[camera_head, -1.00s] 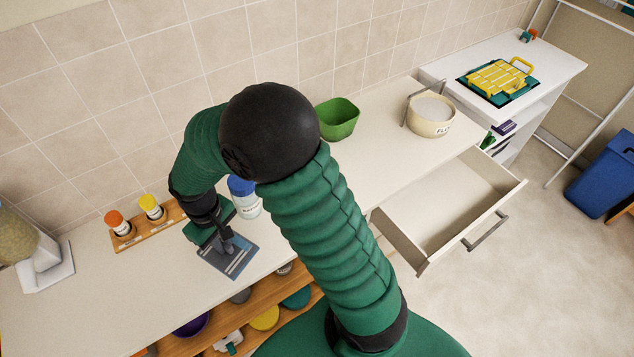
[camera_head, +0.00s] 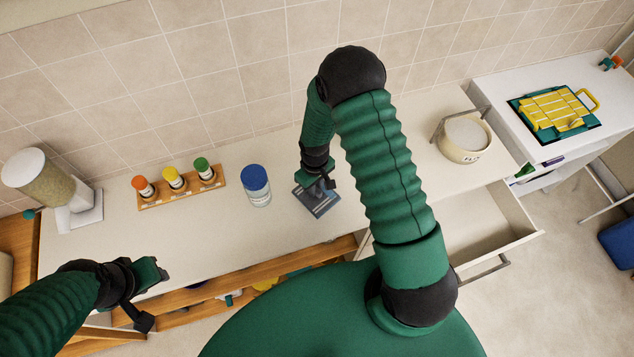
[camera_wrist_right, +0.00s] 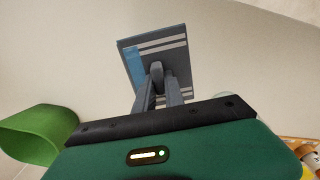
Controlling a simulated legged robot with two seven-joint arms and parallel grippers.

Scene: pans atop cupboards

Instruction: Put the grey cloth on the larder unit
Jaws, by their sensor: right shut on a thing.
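The grey cloth (camera_head: 322,203), with a blue band and pale stripes, is flat in my right gripper (camera_head: 312,188), over the counter right of a blue-lidded jar. I cannot tell the gap beneath it. In the right wrist view, the gripper's fingers (camera_wrist_right: 157,78) are shut on the near part of the cloth (camera_wrist_right: 172,55). My left gripper (camera_head: 152,284) is at lower left, away from the cloth; its fingers do not show clearly. A white unit (camera_head: 492,88) at the right, perhaps the larder unit, bears a yellow rack on a green tray.
A flour bowl (camera_head: 463,140) stands on the counter above an open drawer (camera_head: 490,222). The blue-lidded jar (camera_head: 257,188), a spice rack (camera_head: 186,194) and a dispenser (camera_head: 50,180) stand left. A green bowl (camera_wrist_right: 35,132) shows in the wrist view.

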